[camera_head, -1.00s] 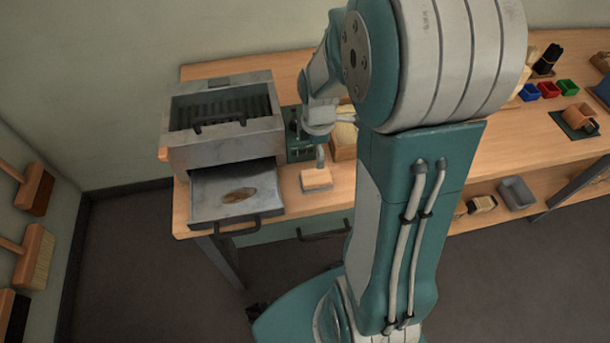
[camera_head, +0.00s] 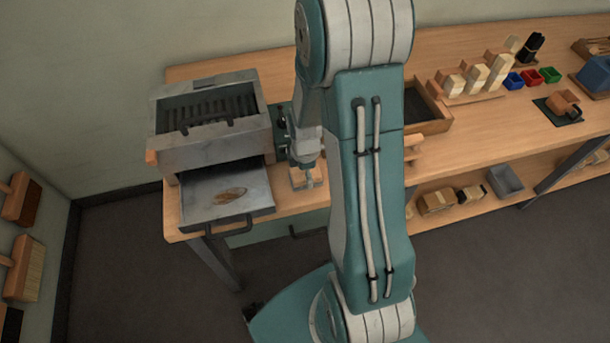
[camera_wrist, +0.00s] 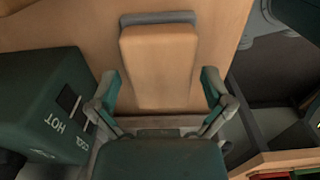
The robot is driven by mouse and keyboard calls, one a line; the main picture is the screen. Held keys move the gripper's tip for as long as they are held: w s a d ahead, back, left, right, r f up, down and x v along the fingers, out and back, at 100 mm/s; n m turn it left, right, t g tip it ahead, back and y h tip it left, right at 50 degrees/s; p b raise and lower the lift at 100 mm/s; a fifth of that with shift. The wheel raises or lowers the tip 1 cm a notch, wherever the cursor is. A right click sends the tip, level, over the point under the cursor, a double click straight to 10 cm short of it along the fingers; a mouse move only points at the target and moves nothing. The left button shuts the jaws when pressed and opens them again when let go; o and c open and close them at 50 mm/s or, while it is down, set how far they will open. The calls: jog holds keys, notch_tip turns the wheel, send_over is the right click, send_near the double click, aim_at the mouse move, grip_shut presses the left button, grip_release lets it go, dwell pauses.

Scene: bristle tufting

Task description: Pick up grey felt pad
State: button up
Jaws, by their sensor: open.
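A wooden block (camera_wrist: 158,60) with a grey layer (camera_wrist: 158,18) showing along its far edge lies on the bench in the wrist view. The grey layer looks like the grey felt, mostly hidden under the wood. In the head view the block (camera_head: 307,180) sits on the bench right of the open metal drawer. My gripper (camera_wrist: 160,88) is open, with one finger on each side of the block's near part. Whether the fingers touch it cannot be told. In the head view my gripper (camera_head: 306,160) is low over the block and partly hides it.
A green box marked HOT (camera_wrist: 45,110) stands close on the left in the wrist view. The metal oven (camera_head: 208,120) and its pulled-out drawer (camera_head: 195,210) are left of my gripper. A wooden tray (camera_head: 432,127) is to the right, behind my arm.

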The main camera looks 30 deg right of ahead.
jog(key=shift+d, duration=0.15)
jog(key=shift+c, duration=0.6)
jog(key=c, duration=1)
jog(key=shift+o, duration=0.2)
jog(key=shift+r, duration=0.1)
